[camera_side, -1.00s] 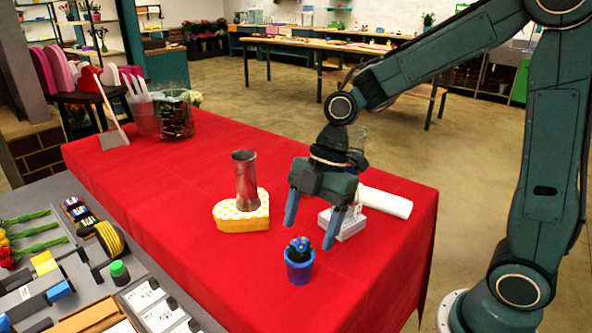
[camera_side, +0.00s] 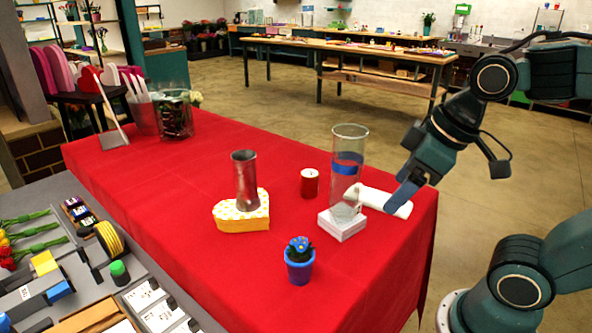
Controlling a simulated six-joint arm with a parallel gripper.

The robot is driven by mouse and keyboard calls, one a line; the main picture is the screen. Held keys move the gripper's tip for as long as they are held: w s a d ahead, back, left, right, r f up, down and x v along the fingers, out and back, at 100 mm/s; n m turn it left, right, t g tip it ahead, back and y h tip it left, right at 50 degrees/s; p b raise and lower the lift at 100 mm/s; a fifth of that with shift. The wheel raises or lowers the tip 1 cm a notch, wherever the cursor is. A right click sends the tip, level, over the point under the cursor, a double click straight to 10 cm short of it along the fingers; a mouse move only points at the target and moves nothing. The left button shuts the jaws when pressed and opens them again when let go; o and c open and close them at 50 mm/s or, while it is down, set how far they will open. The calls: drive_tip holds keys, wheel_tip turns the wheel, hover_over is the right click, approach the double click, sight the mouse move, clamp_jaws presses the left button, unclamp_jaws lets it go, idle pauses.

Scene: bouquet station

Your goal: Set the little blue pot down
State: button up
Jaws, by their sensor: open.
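The little blue pot (camera_side: 299,271) stands upright on the red tablecloth near its front edge, with a small plant with blue blooms in it. My gripper (camera_side: 398,203) is up and to the right of the pot, well apart from it, beside the white roll at the table's right side. It is open. It is seen edge-on, so one finger mostly hides the other. I cannot tell whether the finger touches the roll.
A glass cylinder (camera_side: 348,150) with a blue band stands by a white box (camera_side: 341,223). A white roll (camera_side: 379,200) lies behind the box. A red candle (camera_side: 309,183) and a metal cup (camera_side: 244,181) on a yellow heart-shaped box (camera_side: 241,216) stand left. Cloth around the pot is clear.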

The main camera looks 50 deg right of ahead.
drive_tip(key=shift+s+d+r+m+t+h, duration=0.15)
drive_tip(key=shift+s+d+m, duration=0.2)
drive_tip(key=shift+s+m, duration=0.3)
drive_tip(key=shift+s+d+m+t+h, duration=0.15)
drive_tip(key=shift+s+d+m, duration=0.15)
drive_tip(key=shift+s+m, duration=0.3)
